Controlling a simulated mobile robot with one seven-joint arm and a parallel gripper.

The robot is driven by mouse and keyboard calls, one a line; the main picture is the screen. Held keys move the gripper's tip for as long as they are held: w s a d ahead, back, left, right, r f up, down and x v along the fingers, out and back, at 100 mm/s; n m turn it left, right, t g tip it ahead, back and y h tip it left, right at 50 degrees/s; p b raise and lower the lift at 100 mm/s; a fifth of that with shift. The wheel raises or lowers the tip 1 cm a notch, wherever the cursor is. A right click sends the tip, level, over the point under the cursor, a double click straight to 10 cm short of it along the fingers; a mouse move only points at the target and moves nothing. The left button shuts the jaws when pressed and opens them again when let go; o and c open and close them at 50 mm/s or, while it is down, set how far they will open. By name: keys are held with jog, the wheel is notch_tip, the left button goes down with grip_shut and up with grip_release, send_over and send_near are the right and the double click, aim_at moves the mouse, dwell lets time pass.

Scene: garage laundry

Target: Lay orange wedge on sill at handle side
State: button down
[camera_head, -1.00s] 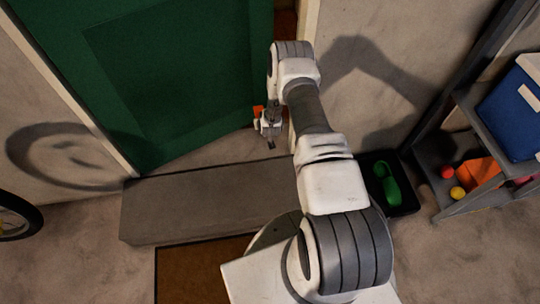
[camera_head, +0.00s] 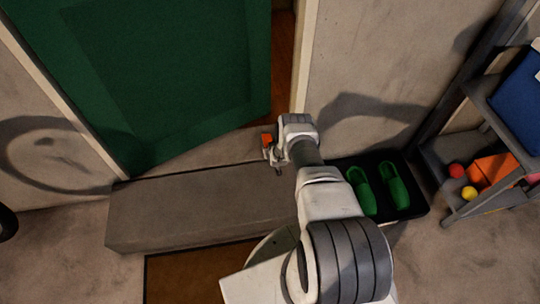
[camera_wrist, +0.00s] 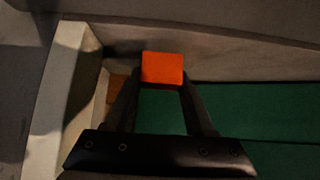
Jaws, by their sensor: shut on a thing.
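The orange wedge (camera_head: 266,139) is held at the tip of my gripper (camera_head: 268,152), above the right part of the doorway floor strip. In the wrist view the wedge (camera_wrist: 162,68) sits between the two dark fingertips (camera_wrist: 161,82), which are shut on it. The green door (camera_head: 180,80) stands ajar, with a gap at its right edge beside the door frame (camera_head: 305,60). A pale sill strip (camera_head: 215,152) runs below the door, behind the grey step (camera_head: 190,205). I cannot tell whether the wedge touches the sill. No handle shows.
A brown mat (camera_head: 190,275) lies before the step. A black tray (camera_head: 415,205) with green shoes (camera_head: 395,184) is right of my arm. A grey shelf (camera_head: 470,205) with balls and a blue bin (camera_head: 515,100) stands at the far right.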

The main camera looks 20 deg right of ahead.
jog(key=shift+f+b, duration=0.95)
jog(key=shift+f, duration=0.85)
jog(key=shift+f, duration=0.15)
jog(key=shift+c, duration=1.3)
grip_release()
